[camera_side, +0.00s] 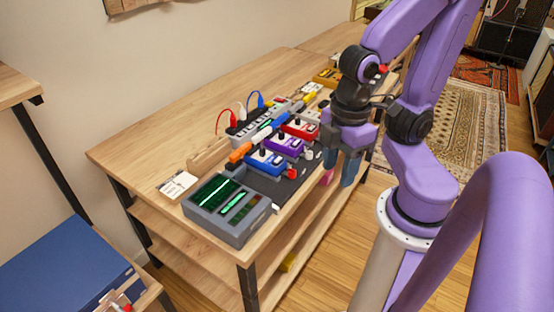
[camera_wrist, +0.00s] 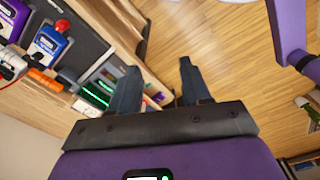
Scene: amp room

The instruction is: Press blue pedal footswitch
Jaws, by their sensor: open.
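The blue pedal (camera_side: 266,162) sits on a dark board on the table, between the purple pedal (camera_side: 285,145) and the grey device with green screens (camera_side: 226,207). It also shows at the upper left of the wrist view (camera_wrist: 48,44).
A red pedal (camera_side: 300,128) stands behind the purple one. Orange and blue plugs and cables (camera_side: 240,153) run along the pedals' left side. A white card (camera_side: 177,186) lies at the front left. The table's left part is clear.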

